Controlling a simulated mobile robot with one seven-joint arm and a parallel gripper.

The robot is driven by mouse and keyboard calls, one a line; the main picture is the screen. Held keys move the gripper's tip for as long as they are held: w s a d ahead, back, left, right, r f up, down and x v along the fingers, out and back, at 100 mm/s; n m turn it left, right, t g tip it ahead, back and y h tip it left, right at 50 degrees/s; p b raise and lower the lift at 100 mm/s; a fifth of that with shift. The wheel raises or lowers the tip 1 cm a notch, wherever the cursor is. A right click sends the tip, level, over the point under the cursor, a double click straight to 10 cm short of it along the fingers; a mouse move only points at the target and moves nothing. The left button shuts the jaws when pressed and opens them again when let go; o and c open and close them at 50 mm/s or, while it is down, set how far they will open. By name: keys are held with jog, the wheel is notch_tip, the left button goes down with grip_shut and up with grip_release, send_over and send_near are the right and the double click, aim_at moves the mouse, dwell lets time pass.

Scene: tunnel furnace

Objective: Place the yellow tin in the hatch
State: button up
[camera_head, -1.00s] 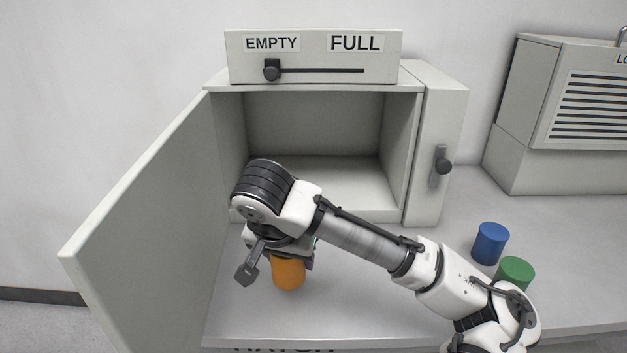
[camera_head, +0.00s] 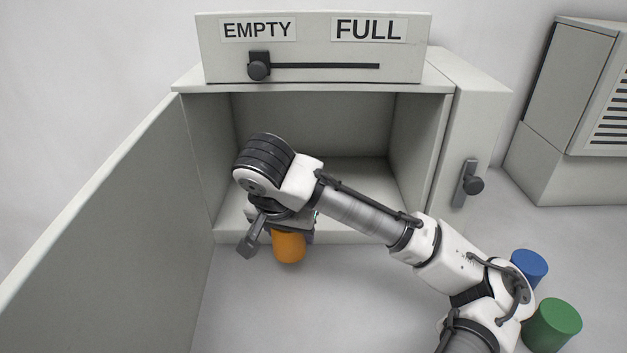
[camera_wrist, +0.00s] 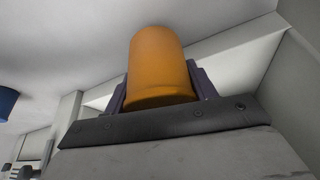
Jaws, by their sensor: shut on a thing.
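The yellow tin (camera_head: 289,247), orange-yellow in these pictures, hangs upright below my gripper (camera_head: 287,230) in the head view. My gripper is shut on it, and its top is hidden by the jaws. In the wrist view the tin (camera_wrist: 158,65) sits between the two dark fingers (camera_wrist: 160,90). The hatch (camera_head: 320,125) is an open grey box behind my arm, and the tin is in front of its lower front edge. The hatch door (camera_head: 100,235) stands swung open to the left. My arm hides part of the opening.
A blue tin (camera_head: 530,265) and a green tin (camera_head: 553,325) stand at the right, beside my arm. A slider (camera_head: 259,66) on top of the hatch is at EMPTY. A handle (camera_head: 468,184) is on the right frame. A vented grey cabinet (camera_head: 575,120) stands far right.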

jog(key=w+d, duration=0.1)
jog(key=w, duration=0.3)
jog(key=w+d+p, duration=0.1)
jog(key=w, duration=0.3)
jog(key=w+d+p, duration=0.1)
jog(key=w, duration=0.3)
jog(key=shift+w+d+r, duration=0.15)
jog(key=shift+d, duration=0.05)
jog(key=w, duration=0.1)
jog(key=w+p, duration=0.1)
jog(key=w, duration=0.1)
jog(key=w+d+p, duration=0.1)
jog(key=shift+w+d+f, duration=0.1)
jog(key=shift+w+f, duration=0.15)
jog(key=shift+f, duration=0.6)
jog(key=shift+f, duration=0.1)
jog(key=o, duration=1.2)
jog(key=shift+f, duration=0.1)
jog(key=shift+c, duration=0.2)
jog(key=shift+s+r+b, duration=0.15)
jog(key=shift+r+b, duration=0.1)
jog(key=shift+b, duration=0.05)
jog(key=s+a+r+b, duration=0.1)
jog(key=s+a+b, duration=0.2)
jog(key=s, duration=0.9)
jog(key=shift+a, duration=0.15)
